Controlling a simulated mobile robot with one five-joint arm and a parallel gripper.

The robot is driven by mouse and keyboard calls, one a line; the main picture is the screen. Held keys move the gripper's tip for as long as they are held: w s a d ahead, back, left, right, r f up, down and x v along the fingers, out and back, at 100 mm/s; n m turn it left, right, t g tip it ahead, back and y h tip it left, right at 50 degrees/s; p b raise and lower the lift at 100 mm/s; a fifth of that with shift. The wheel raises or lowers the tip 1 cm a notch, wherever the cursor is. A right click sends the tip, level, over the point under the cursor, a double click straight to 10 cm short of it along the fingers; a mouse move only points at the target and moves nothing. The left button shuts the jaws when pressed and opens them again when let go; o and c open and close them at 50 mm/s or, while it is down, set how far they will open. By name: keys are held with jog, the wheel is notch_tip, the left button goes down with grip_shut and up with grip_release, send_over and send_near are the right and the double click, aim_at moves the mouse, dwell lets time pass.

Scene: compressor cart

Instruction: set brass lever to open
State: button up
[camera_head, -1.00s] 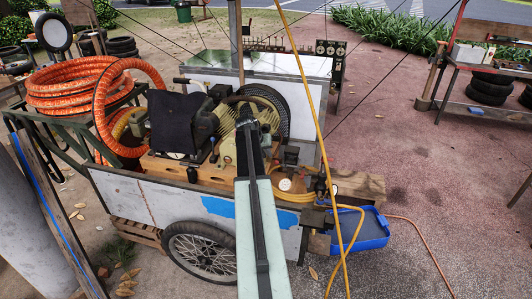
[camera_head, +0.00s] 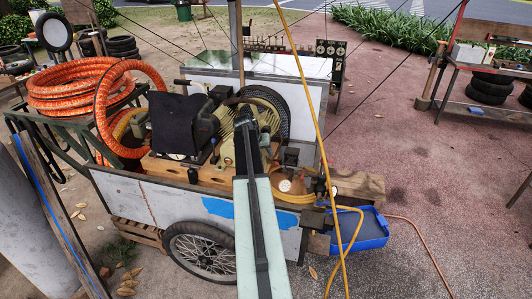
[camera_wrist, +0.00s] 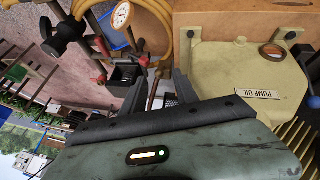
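My gripper (camera_wrist: 160,92) shows in the wrist view with its two dark fingers apart. A thin brownish, brass-coloured rod (camera_wrist: 153,95) shows between the fingers. It may be the brass lever, but I cannot tell for sure, nor whether a finger touches it. Red-handled fittings (camera_wrist: 143,60) stand just beyond the fingertips. In the head view my arm reaches over the cart (camera_head: 150,200) to the compressor, and it hides the fingertips and what lies right under them. The lever's setting cannot be read.
A pale tank marked PUMP OIL (camera_wrist: 250,75) is close on the gripper's right in the wrist view. A round gauge (camera_wrist: 121,15) and a yellow hose (camera_wrist: 160,12) are at the upper left.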

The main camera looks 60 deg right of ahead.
jog(key=p+v, duration=0.3)
jog(key=v, duration=0.2)
jog(key=shift+a+r+p, duration=0.15)
jog(key=shift+r+p, duration=0.15)
jog(key=shift+p, duration=0.05)
